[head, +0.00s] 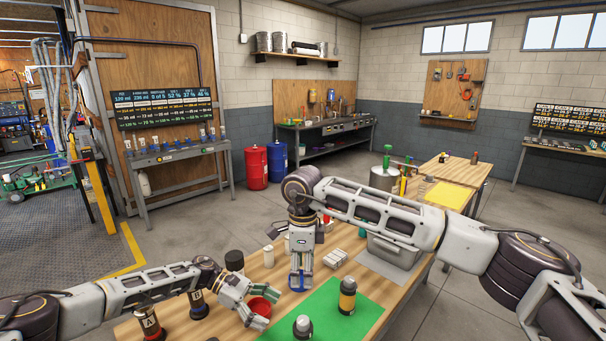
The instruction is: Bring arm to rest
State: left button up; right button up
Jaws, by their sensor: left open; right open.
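My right gripper (299,286) points straight down over the wooden table (172,322), by the back left edge of a green mat (328,308). It is open and empty. My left gripper (257,306) reaches in low from the left. It is open, with its fingers beside a red cup (266,301); I cannot tell whether they touch it. A dark bottle with a yellow band (347,297) stands upright on the mat. A grey-capped bottle (302,327) stands at the front, cut off by the frame's bottom edge.
Dark bottles (198,306), one marked A (152,325), stand at the left, partly behind my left arm. A black-topped container (234,261) and small white bottle (268,256) stand farther back. White blocks (335,259) and a grey bin (393,252) are right of my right gripper.

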jog(key=shift+r+p, duration=1.3)
jog(key=shift+r, duration=0.3)
jog(key=shift+r+p, duration=0.5)
jog(key=shift+f, duration=0.1)
